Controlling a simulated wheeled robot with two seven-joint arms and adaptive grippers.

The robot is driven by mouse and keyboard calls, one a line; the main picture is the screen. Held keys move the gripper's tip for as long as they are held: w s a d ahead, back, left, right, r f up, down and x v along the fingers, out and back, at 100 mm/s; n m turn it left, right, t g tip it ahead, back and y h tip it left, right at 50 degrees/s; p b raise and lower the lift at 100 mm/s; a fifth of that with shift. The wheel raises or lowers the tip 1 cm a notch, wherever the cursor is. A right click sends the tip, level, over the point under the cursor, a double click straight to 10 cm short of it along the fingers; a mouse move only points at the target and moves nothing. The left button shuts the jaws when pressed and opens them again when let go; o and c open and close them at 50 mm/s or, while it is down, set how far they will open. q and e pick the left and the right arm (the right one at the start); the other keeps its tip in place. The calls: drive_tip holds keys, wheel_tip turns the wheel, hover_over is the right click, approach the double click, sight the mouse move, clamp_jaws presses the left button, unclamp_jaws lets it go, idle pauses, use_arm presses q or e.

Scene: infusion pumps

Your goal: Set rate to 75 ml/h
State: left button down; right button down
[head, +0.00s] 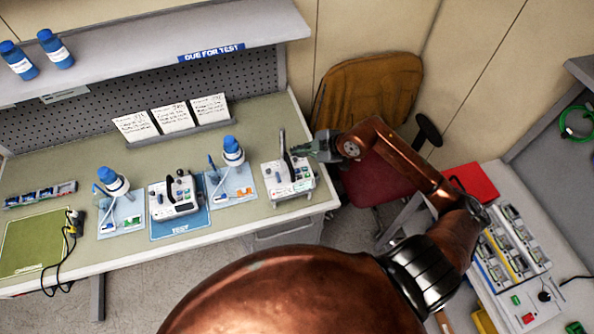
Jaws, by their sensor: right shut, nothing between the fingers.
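One white infusion pump (174,197) sits on the blue mat marked TEST, in the middle of the workbench. A second white pump (289,178) stands near the bench's right end, with an upright post at its back. Their displays and any rate figure are too small to read. My right gripper (304,151) reaches in from the right, shut and empty, just above the back of the right-hand pump. I cannot tell whether it touches the pump. My left gripper is not in view.
Blue-capped bottles (113,181) stand on pale mats beside the middle pump. Note cards (172,117) lean at the back under the DUE FOR TEST shelf (150,45). A chair (372,175) stands right of the bench. A side table (500,285) at lower right holds several devices.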

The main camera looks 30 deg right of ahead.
drive_tip(key=b, duration=0.6)
hover_over(299, 171)
wheel_tip(299, 171, down, 7)
drive_tip(key=shift+s+a+r, duration=0.1)
drive_tip(key=shift+r, duration=0.1)
drive_tip(key=shift+s+f+b, duration=0.15)
drive_tip(key=shift+f+b, duration=0.3)
drive_tip(key=shift+f, duration=0.3)
drive_tip(key=shift+s+f, duration=0.35)
drive_tip(key=shift+f, duration=0.2)
drive_tip(key=shift+w+f, duration=0.15)
drive_tip(key=shift+w, duration=0.55)
drive_tip(key=shift+s, duration=0.1)
drive_tip(key=shift+s+r, duration=0.2)
drive_tip(key=shift+r, duration=0.15)
drive_tip(key=shift+w, duration=0.15)
